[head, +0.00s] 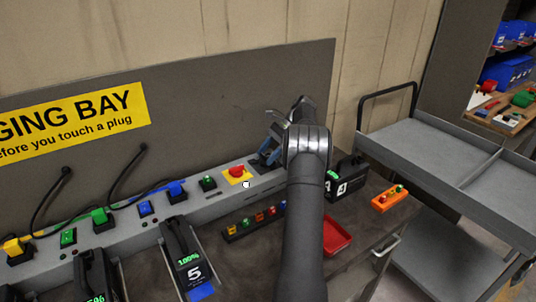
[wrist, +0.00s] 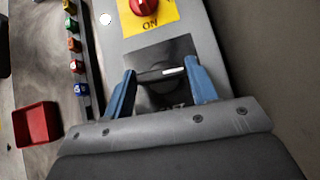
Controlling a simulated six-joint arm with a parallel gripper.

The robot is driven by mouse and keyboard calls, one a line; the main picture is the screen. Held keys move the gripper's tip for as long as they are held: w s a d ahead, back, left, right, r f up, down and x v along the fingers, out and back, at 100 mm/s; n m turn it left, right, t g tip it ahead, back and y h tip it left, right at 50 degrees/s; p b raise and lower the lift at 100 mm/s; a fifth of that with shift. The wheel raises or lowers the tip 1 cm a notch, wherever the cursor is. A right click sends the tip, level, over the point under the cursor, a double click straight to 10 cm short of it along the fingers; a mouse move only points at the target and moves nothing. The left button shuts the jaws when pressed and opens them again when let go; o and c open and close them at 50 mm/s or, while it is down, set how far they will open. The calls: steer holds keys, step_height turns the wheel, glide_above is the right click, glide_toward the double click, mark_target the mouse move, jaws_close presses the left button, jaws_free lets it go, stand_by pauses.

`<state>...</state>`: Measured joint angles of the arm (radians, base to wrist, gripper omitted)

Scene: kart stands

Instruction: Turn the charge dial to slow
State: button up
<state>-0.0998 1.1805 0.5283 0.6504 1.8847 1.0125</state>
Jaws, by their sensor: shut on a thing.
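The charge dial (wrist: 158,74) is a dark knob with a pale pointer line, on a black plate (wrist: 150,55) in the wrist view. Its pointer lies roughly crosswise in that picture. My gripper (wrist: 161,79) has one blue finger on each side of the dial and is shut on it. Pale lettering on the plate below the dial is partly covered, and I cannot read which setting the pointer marks. In the head view my gripper (head: 269,152) is at the right end of the grey console, and my arm hides the dial.
A red ON switch (head: 237,171) on a yellow plate sits beside the dial. A strip of coloured buttons (head: 256,220), a red tray (head: 337,236), black battery packs (head: 184,250) and an orange box (head: 389,199) are on the bench. A grey cart (head: 420,140) stands right.

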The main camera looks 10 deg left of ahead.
steer(key=shift+n+h, duration=0.3)
steer(key=shift+n, duration=0.2)
steer(key=o, duration=1)
steer(key=shift+m, duration=0.3)
